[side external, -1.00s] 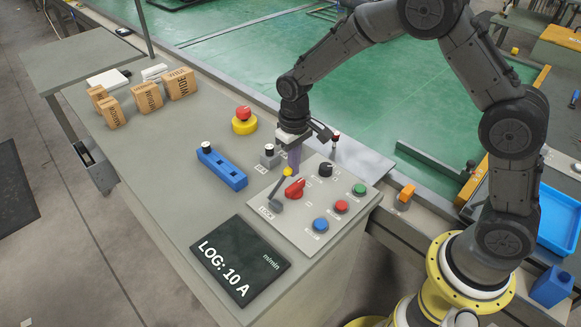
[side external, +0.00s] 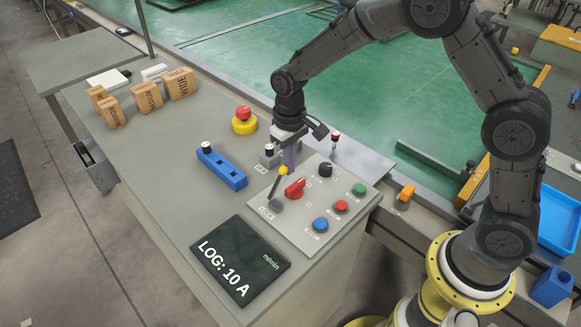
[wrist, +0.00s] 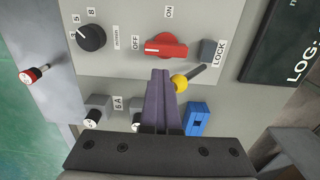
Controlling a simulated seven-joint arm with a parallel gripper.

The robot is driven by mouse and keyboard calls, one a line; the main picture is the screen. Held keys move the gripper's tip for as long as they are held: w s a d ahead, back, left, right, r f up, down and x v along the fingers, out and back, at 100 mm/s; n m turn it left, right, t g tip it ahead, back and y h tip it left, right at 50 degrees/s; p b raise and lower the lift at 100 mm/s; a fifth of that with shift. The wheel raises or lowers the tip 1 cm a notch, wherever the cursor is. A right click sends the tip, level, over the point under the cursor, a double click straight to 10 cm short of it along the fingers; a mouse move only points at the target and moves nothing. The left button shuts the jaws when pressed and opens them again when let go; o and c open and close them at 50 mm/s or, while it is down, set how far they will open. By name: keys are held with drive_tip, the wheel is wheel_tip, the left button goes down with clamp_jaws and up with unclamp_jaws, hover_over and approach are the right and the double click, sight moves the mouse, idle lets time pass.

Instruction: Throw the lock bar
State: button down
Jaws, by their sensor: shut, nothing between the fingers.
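The lock bar is a dark lever with a yellow knob (side external: 283,170), pivoted on a grey block by the LOCK label at the left edge of the control panel. In the wrist view the yellow knob (wrist: 179,83) sits just right of my fingertips, and the dark bar runs from it toward the grey lock block (wrist: 211,50). My gripper (side external: 290,166) is shut and empty, pointing down beside the knob. It seems to touch the knob. The red OFF/ON switch (side external: 295,188) is on the panel, and its handle (wrist: 166,48) lies just ahead of my fingertips (wrist: 160,76).
The panel (side external: 330,205) also carries a black dial (side external: 325,170) and green, red and blue buttons. A blue slotted block (side external: 222,168) and a yellow-based red stop button (side external: 244,121) stand to the left. A display (side external: 240,257) reads "LOG: 10 A". Wooden blocks stand farther back.

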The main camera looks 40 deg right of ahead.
sight(272, 191)
drive_tip(key=shift+a, duration=0.25)
drive_tip(key=shift+a+r, duration=0.6)
drive_tip(key=shift+a, duration=0.35)
drive_tip(key=shift+a, duration=0.15)
drive_tip(key=shift+a+r, duration=0.2)
drive_tip(key=shift+a, duration=1)
drive_tip(key=shift+a+f, duration=0.1)
drive_tip(key=shift+a, duration=0.4)
wheel_tip(272, 191, up, 8)
drive_tip(key=d, duration=0.1)
drive_tip(key=shift+d, duration=0.15)
idle(0.4)
